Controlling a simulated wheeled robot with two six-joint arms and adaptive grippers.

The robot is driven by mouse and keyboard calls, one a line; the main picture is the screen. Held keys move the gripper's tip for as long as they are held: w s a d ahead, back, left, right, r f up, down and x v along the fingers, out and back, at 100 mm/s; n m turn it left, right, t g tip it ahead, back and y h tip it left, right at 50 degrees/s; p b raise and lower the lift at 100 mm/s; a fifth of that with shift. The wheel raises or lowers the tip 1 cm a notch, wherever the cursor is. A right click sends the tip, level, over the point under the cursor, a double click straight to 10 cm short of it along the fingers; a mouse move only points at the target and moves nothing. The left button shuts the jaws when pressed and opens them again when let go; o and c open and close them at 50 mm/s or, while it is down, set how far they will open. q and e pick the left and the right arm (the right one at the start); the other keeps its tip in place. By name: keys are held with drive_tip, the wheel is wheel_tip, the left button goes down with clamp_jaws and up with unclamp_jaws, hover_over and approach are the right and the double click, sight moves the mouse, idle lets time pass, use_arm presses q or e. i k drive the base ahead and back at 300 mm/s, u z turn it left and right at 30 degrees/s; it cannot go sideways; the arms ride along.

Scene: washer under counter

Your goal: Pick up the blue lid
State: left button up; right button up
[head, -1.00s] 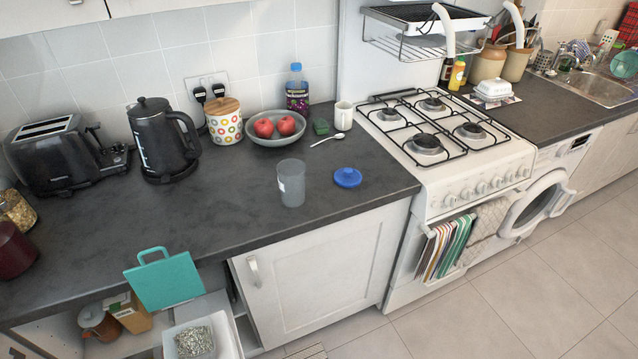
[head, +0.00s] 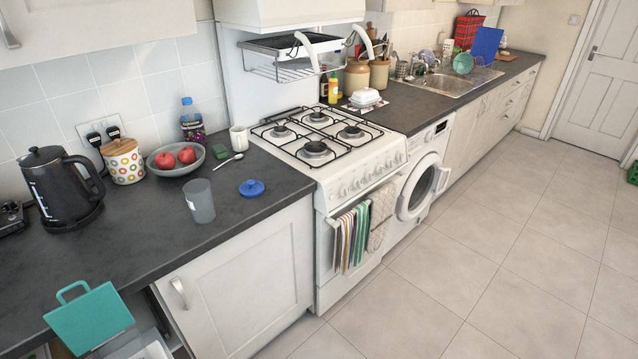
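The blue lid (head: 252,187) is round with a small knob on top. It lies flat on the dark counter (head: 150,232), near its front edge and left of the stove. A translucent grey cup (head: 200,201) stands upright just to the left of the lid, apart from it. Neither of my grippers shows in the head view.
Behind the lid are a spoon (head: 228,162), a white mug (head: 239,138) and a bowl (head: 168,171) with apples. A black kettle (head: 60,190) stands at left. The stove (head: 330,160) is right of the lid.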

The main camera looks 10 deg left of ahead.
sight(251, 189)
drive_tip(key=z, duration=1.1)
drive_tip(key=i, duration=3.85)
drive_tip(key=u, duration=4.25)
